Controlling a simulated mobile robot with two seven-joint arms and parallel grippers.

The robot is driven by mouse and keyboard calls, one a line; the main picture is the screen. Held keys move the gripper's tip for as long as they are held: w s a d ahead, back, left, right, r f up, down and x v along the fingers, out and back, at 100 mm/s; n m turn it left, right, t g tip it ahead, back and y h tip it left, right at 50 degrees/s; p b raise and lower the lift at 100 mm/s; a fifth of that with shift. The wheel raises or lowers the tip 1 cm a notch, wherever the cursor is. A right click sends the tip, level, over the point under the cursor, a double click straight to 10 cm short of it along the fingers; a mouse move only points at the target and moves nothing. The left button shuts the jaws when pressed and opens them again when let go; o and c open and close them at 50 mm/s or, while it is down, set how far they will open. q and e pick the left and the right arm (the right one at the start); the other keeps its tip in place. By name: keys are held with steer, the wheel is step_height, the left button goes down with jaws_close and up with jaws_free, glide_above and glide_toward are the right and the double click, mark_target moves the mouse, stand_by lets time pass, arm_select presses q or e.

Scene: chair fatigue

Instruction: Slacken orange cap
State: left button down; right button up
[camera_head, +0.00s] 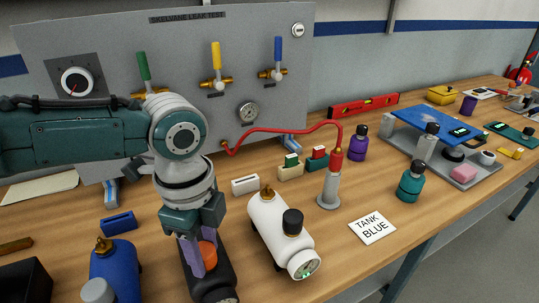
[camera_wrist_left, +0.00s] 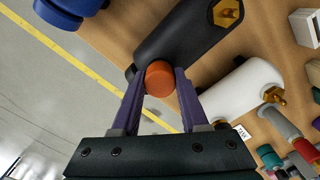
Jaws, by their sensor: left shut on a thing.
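The orange cap (camera_head: 208,254) sits on top of the black tank (camera_head: 213,285), which lies on the bench near its front edge. My left gripper (camera_head: 197,255) reaches down over the tank with its purple fingers on either side of the cap. In the left wrist view the orange cap (camera_wrist_left: 159,79) lies between the tips of the two fingers, and the gripper is shut on it. The black tank (camera_wrist_left: 188,40) extends behind it, with a brass fitting at its far end. My right gripper is not in view.
A white tank (camera_head: 273,229) with a black cap lies to the right, and a blue tank (camera_head: 117,270) to the left. A grey panel (camera_head: 230,75) with coloured valve levers stands behind. A "TANK BLUE" card (camera_head: 372,227) lies on the bench at the right.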

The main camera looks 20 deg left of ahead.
arm_select(q)
steer(key=shift+r+n+p, duration=0.2)
steer(key=shift+n+p, duration=0.5)
steer(key=shift+n, duration=0.5)
steer(key=shift+f+n, duration=0.15)
steer(key=shift+n, duration=0.75)
steer(key=shift+c, duration=2.2)
jaws_free()
